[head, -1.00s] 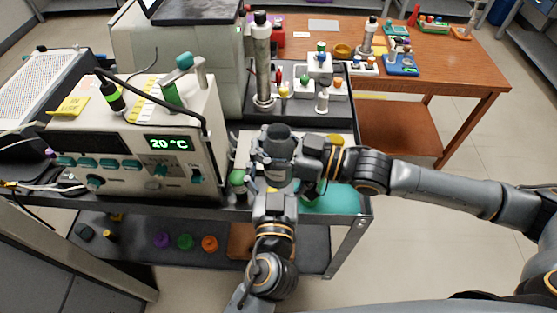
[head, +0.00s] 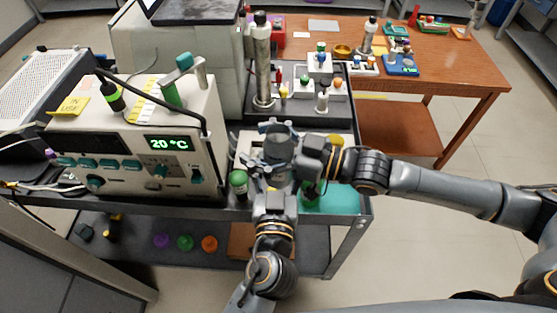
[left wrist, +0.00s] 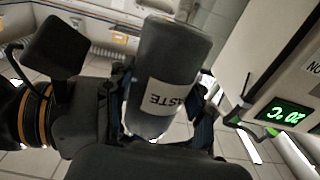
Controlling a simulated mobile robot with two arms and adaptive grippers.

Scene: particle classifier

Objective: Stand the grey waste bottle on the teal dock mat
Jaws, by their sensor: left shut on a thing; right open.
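The grey waste bottle (head: 279,141) is held above the cart's front part. In the left wrist view the bottle (left wrist: 172,65) carries a white label with "WASTE" upside down. My left gripper (head: 274,178) is shut on the bottle's lower part; its fingers flank the bottle in the left wrist view (left wrist: 160,125). My right gripper (head: 276,153) is open, its fingers spread around the bottle's sides.
The instrument showing 20 °C (head: 150,150) fills the left. A tray with small bottles (head: 300,105) lies behind. The mat's right part is clear.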

